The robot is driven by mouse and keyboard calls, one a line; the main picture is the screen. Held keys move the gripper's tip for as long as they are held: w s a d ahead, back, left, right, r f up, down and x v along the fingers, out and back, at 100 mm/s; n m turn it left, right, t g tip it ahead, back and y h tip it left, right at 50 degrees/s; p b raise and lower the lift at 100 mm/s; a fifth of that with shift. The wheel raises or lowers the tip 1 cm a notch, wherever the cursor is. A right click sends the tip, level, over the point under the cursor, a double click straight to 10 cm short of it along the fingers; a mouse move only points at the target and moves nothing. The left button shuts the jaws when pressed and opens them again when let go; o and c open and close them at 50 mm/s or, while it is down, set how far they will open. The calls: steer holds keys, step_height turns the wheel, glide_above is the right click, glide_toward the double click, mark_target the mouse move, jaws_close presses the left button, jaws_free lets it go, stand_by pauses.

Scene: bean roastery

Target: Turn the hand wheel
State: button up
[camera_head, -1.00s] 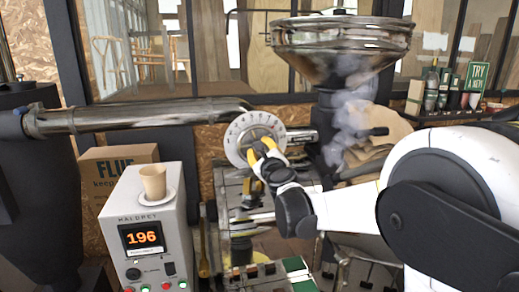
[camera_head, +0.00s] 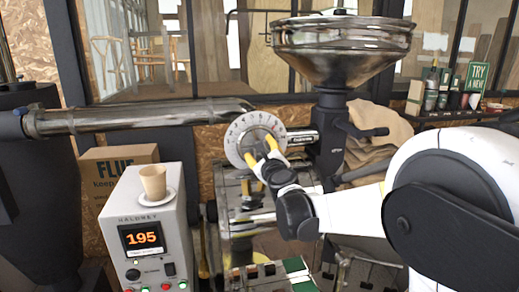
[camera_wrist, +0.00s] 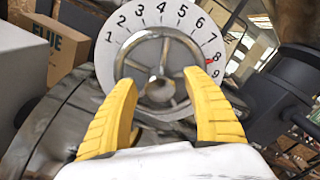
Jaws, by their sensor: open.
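The hand wheel (camera_wrist: 146,48) is a grey spoked wheel in front of a white dial (camera_wrist: 150,14) numbered along its edge, with a red mark near 8 and 9. In the head view the dial (camera_head: 238,133) is upright on the machine at mid-picture. My gripper (camera_wrist: 161,80) is open, its two yellow fingers spread on either side of the wheel's hub. The fingertips overlap the wheel's lower half in the wrist view. I cannot tell whether they touch it. In the head view my gripper (camera_head: 262,158) is in front of the dial's lower right and hides part of the wheel.
A control box (camera_head: 153,218) reading 195 stands left, with a paper cup (camera_head: 153,180) on a saucer on top. A metal pipe (camera_head: 130,117) crosses at upper left. A large hopper (camera_head: 341,40) rises behind on the right. A cardboard box (camera_head: 92,165) is behind the control box.

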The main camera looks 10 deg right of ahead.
steer(key=s, duration=1.1)
steer(key=shift+s, duration=0.2)
steer(key=s+a+f+n+g+y+b, duration=0.2)
steer(key=s+a+f+n+g+b, duration=0.15)
steer(key=s+f+n, duration=0.45)
steer(key=s+a+f+n+g+y+b, duration=0.2)
steer(key=s+a+f+n+b, duration=0.15)
steer(key=s+f+n, duration=0.4)
steer(key=s+d+f+n+g+h+b, duration=0.2)
steer(key=s+d+f+n, duration=0.1)
steer(key=s+f+n, duration=0.3)
steer(key=s+d+f+n+g+h+b, duration=0.2)
steer(key=s+f+n, duration=0.4)
steer(key=s, duration=0.3)
steer(key=shift+d+f+n+g+b, duration=0.25)
steer(key=shift+d+n+g+b, duration=0.15)
steer(key=shift+d+g, duration=0.55)
steer(key=shift+o, duration=0.5)
steer(key=shift+w+d+t, duration=0.1)
steer(key=shift+t, duration=0.2)
